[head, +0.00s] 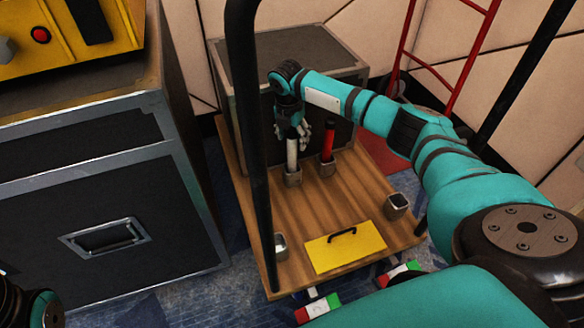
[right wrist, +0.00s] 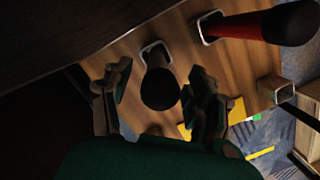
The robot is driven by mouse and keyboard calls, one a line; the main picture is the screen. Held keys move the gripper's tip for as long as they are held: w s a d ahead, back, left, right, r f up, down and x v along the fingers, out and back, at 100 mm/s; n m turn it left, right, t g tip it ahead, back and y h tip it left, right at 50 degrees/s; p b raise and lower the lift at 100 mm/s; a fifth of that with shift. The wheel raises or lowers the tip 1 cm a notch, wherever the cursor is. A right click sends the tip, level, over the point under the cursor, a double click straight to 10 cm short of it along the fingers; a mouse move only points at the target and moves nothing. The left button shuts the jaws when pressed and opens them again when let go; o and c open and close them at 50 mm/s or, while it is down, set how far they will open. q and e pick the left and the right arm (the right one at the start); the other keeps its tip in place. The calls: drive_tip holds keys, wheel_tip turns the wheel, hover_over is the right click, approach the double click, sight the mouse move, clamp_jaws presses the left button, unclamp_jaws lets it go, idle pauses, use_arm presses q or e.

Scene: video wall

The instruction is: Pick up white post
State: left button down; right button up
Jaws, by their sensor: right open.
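The white post (head: 292,156) stands upright in a square metal holder (head: 293,179) on the wooden cart deck. My right gripper (head: 294,133) is over its upper end, with the fingers pointing down. In the right wrist view the post's top (right wrist: 160,90) shows as a dark round end between the spread fingers of my right gripper (right wrist: 158,100). A gap shows on each side, so the fingers are open. The red post (head: 327,142) stands in its own holder just to the right. My left gripper is not in view.
A yellow plate (head: 345,247) with a black handle lies at the deck's front. Other holders stand at the deck's right (head: 398,203) and left front (head: 280,246). A dark case (head: 290,65) is behind the posts. A black cart upright (head: 250,130) passes close on the left.

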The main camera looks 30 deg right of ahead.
drive_tip(key=shift+c, duration=0.3)
clamp_jaws()
idle(0.3)
